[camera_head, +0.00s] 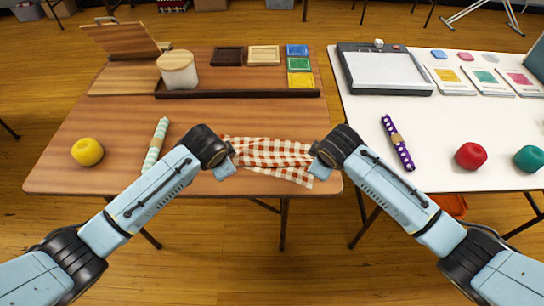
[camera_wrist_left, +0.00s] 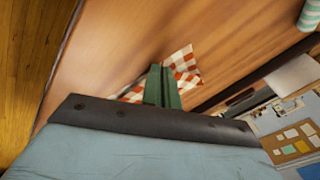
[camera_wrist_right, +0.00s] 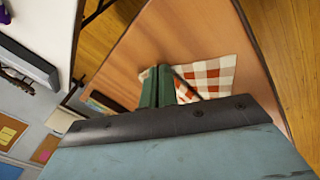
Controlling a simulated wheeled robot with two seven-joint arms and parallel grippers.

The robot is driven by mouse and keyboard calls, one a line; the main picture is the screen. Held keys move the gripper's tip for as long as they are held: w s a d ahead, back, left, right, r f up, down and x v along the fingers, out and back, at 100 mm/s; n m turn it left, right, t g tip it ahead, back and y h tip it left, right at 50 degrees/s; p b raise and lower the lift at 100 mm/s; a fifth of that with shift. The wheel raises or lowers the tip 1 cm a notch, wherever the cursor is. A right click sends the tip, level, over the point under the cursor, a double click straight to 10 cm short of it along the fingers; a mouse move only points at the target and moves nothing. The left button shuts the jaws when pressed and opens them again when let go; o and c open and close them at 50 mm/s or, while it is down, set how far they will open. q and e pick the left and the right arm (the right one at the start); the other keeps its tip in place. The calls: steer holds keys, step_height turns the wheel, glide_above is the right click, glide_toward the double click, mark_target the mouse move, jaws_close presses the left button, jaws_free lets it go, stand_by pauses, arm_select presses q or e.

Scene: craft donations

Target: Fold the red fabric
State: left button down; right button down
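The red fabric (camera_head: 268,155) is a red-and-white checked cloth lying rumpled near the front edge of the wooden table, between my two grippers. My left gripper (camera_head: 228,165) is at its left end, and my right gripper (camera_head: 318,163) is at its right end. In the left wrist view the green fingers (camera_wrist_left: 162,88) are close together, with checked cloth (camera_wrist_left: 185,68) showing on both sides. In the right wrist view the fingers (camera_wrist_right: 156,88) are also together at the cloth's edge (camera_wrist_right: 215,75). Both look shut on the fabric; the pinched parts are hidden.
On the wooden table (camera_head: 110,130) are a yellow yarn ball (camera_head: 87,151), a teal-striped roll (camera_head: 156,144), a lidded jar (camera_head: 178,72) and a dark tray (camera_head: 230,94). The white table (camera_head: 440,130) holds a purple roll (camera_head: 397,143) and a red ball (camera_head: 471,155). A gap separates the tables.

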arm_select(q)
steer(key=c, duration=1.3)
jaws_free()
arm_select(e)
steer(key=c, duration=1.3)
jaws_free()
arm_select(q)
steer(key=shift+s, duration=0.1)
arm_select(e)
steer(key=shift+s, duration=0.1)
arm_select(q)
steer(key=v, duration=1)
steer(key=shift+s+r, duration=0.15)
steer(key=shift+s, duration=0.4)
arm_select(e)
steer(key=v, duration=1)
steer(key=shift+s+r, duration=0.15)
steer(key=shift+s, duration=0.4)
arm_select(q)
steer(key=shift+c, duration=0.2)
arm_select(e)
steer(key=shift+c, duration=0.2)
